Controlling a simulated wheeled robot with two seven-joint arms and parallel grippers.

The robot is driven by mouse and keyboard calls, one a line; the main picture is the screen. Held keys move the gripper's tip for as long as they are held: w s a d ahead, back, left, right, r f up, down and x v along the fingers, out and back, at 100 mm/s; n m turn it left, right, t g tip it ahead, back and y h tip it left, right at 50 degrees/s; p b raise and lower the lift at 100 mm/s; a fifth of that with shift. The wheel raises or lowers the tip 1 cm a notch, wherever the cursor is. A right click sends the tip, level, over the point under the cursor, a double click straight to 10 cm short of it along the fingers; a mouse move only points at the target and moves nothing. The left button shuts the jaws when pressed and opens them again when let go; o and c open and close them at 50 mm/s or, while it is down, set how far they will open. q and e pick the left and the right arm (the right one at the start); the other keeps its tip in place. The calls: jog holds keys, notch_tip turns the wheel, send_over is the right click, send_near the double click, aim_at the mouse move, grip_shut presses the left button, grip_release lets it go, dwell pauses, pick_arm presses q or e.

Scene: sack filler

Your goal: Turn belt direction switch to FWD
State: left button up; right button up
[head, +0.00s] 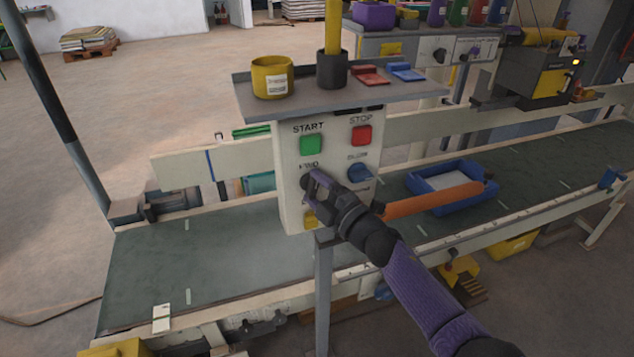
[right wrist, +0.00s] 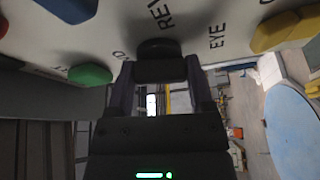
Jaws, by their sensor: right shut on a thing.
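The belt direction switch is a black knob (head: 305,182) on the pale control box (head: 290,135), below the green START button. Its lettering in the head view is partly covered by my gripper. My right gripper (head: 318,184) reaches it from the lower right and is shut on the knob. In the right wrist view the black knob (right wrist: 158,50) sits between the two fingers of the gripper (right wrist: 160,72), with the word REV beside it. I cannot clearly tell where the knob points. My left gripper is not in view.
The green START button (head: 311,145), red STOP button (head: 361,135), blue knob (head: 361,173) and yellow button (head: 310,218) are close around. A shelf (head: 310,101) with a yellow cup (head: 272,77) overhangs the box. The belt (head: 190,262) runs behind, with a blue tray (head: 452,205).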

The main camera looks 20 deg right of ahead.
jog(key=shift+n+g+p, duration=0.5)
jog(key=shift+n+p, duration=0.25)
jog(key=shift+n, duration=0.55)
jog(key=shift+h, duration=0.3)
jog(key=o, duration=1.2)
jog(key=shift+o, duration=0.2)
jog(key=p+v, duration=0.2)
jog(key=v, duration=0.8)
jog(key=shift+w, duration=0.1)
